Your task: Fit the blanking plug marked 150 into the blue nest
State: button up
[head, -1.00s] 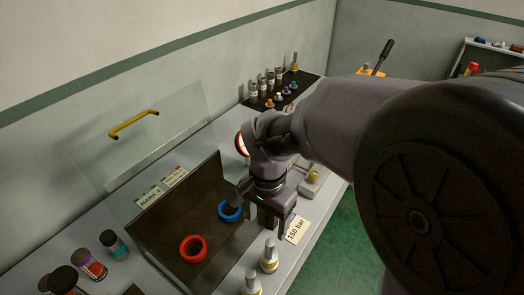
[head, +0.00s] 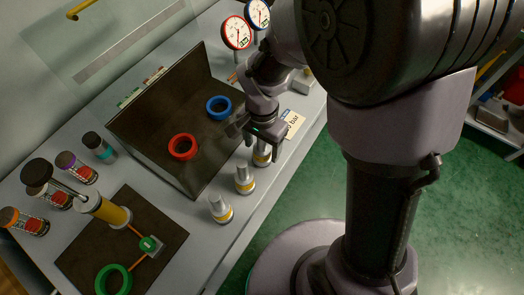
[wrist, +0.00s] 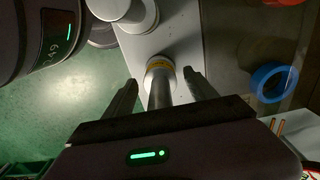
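Three pale grey plugs with yellow bands stand upright in a row along the bench's front edge: a far plug (head: 262,157), a middle plug (head: 244,181) and a near plug (head: 221,211). No marking on them is readable. My gripper (head: 257,143) is over the far plug, pointing down. In the wrist view its two fingers stand apart on either side of a plug's stem (wrist: 160,92), with gaps visible; it is open. The blue nest (head: 219,107), a ring, lies empty in the dark tray (head: 156,110), left of my gripper; it also shows in the wrist view (wrist: 274,82).
A red ring nest (head: 183,147) shares the tray. A "bar" card (head: 293,123) lies just right of my gripper. Two dial gauges (head: 236,33) stand behind. A green ring (head: 113,280) and a yellow cylinder are on a dark mat at lower left. Several jars stand at left.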

grip_shut()
